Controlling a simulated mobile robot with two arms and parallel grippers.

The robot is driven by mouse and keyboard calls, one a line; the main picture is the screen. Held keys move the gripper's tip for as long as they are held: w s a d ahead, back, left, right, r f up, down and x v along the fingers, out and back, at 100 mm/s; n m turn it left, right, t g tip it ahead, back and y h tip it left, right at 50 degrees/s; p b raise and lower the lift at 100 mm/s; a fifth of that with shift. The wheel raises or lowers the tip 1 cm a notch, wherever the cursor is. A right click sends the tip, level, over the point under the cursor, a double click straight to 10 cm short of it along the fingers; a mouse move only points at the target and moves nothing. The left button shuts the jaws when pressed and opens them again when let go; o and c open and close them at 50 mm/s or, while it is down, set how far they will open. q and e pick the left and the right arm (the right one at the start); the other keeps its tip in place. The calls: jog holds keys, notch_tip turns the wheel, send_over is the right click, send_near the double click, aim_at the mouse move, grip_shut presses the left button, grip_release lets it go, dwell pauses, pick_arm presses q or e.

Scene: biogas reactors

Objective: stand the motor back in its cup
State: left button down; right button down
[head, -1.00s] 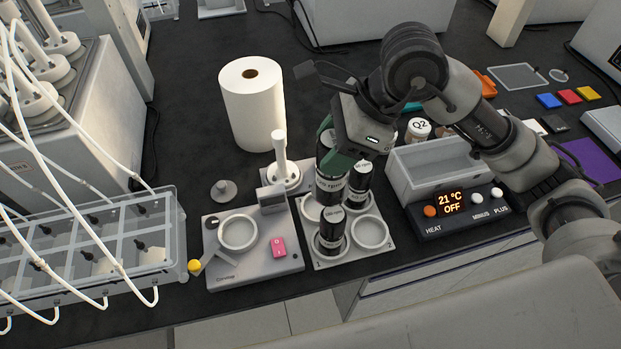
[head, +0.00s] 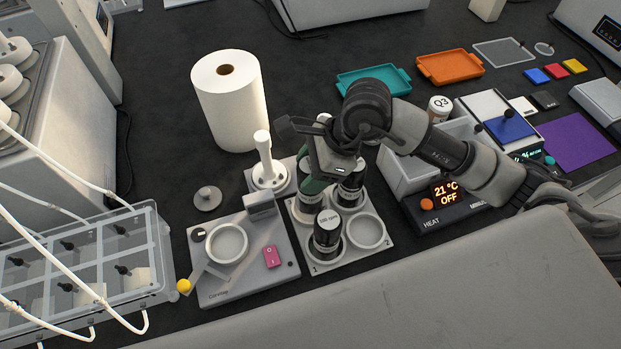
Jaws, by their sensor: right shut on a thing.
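The motor (head: 307,207), a black cylinder with a pale label, is at the back-left cup of the grey four-cup tray (head: 350,264). My right gripper (head: 316,183) is shut on its upper part from above, and the motor looks about upright. The gripper hides its top, and the motor in front hides part of its base, so I cannot tell whether it is fully seated. A second black motor (head: 327,235) stands in the front-left cup, and a third (head: 351,190) in the back-right cup. The front-right cup (head: 367,231) is empty. My left gripper is not in view.
A grey device with a pink switch (head: 272,257) and a yellow-knobbed lever (head: 184,286) stands left of the tray. Behind are a white stirrer-like stand (head: 267,172) and a paper roll (head: 229,103). A heater box (head: 425,205) stands close on the right.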

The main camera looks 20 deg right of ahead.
notch_tip(320, 180, down, 4)
jog(key=shift+r+p, duration=0.15)
jog(key=shift+p, duration=0.2)
jog(key=shift+f, duration=0.2)
jog(key=shift+c, duration=2.2)
grip_release()
jog(key=shift+r, duration=0.1)
